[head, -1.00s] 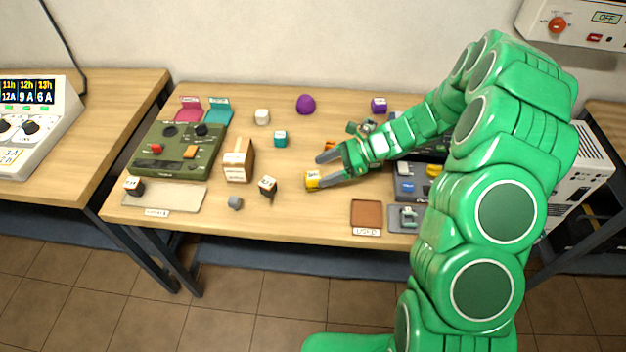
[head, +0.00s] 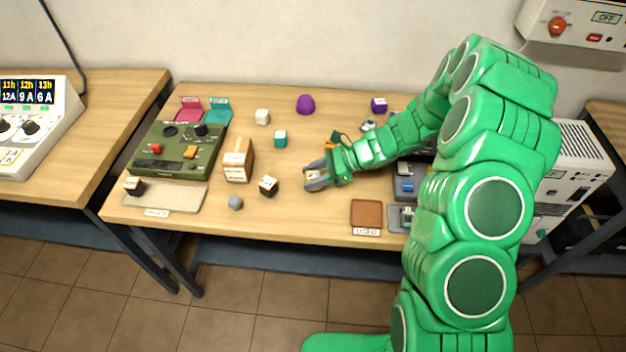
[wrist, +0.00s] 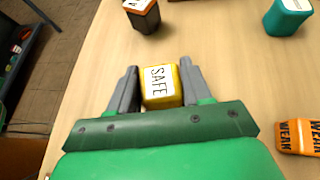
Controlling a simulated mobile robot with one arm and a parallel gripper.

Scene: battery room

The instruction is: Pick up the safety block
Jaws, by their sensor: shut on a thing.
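The safety block (wrist: 161,87) is a small yellow block with a white top lettered SAFE. In the wrist view it sits between the two grey fingers of my gripper (wrist: 158,88), which are shut on it from both sides. In the head view my gripper (head: 316,177) is low over the middle of the table, and the fingers partly cover the block (head: 312,175). I cannot tell any gap between the block and the tabletop.
A dark block (head: 268,186) and a teal block (head: 280,138) stand nearby; an orange WEAK block (wrist: 297,137) lies to the right in the wrist view. A brown USED tray (head: 366,214) lies at the front edge. The green panel (head: 176,150) stands at the left.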

